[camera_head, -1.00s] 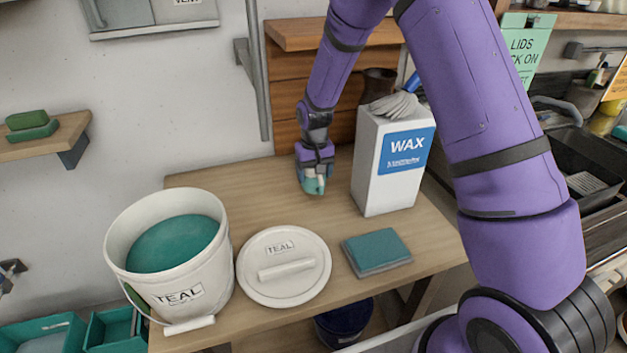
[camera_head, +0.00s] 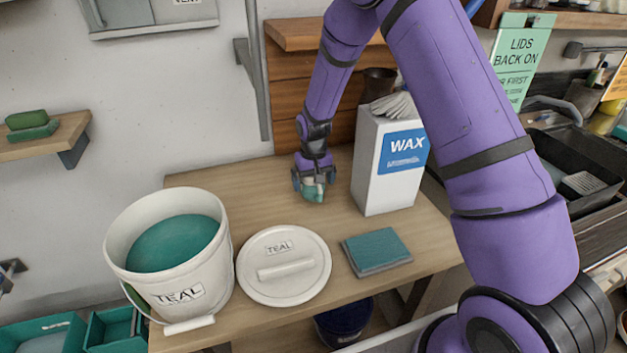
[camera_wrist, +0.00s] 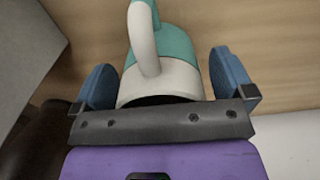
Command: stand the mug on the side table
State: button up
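The mug (camera_head: 313,191), white near its rim and teal below, is at the table's back middle, apparently upright on the side table (camera_head: 222,179). My gripper (camera_head: 313,184) is around the mug from above, fingers spread with a narrow gap on each side. It is open. The mug's base contact is hard to make out.
The wax box (camera_head: 370,170) with gloves on top stands close right of the mug. A teal glaze bucket (camera_head: 190,278), its lid (camera_head: 300,288) and a teal sponge or cloth (camera_head: 377,250) occupy the front. Bare wood lies left of the mug.

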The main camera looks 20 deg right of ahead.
notch_tip(320, 180, up, 8)
dwell(0.6)
jog(key=s+d+r+t, duration=0.1)
jog(key=s+d+r, duration=0.1)
jog(key=s+r, duration=0.7)
jog(key=s+d+r+t, duration=0.2)
jog(key=s+r, duration=0.3)
jog(key=r, duration=0.8)
jog(key=s+d+r+t, duration=0.1)
jog(key=s+r, duration=0.2)
jog(key=s, duration=0.8)
jog(key=s+d+r+t, duration=0.1)
jog(key=s+r, duration=0.3)
jog(key=s, duration=0.8)
jog(key=shift+d, duration=0.4)
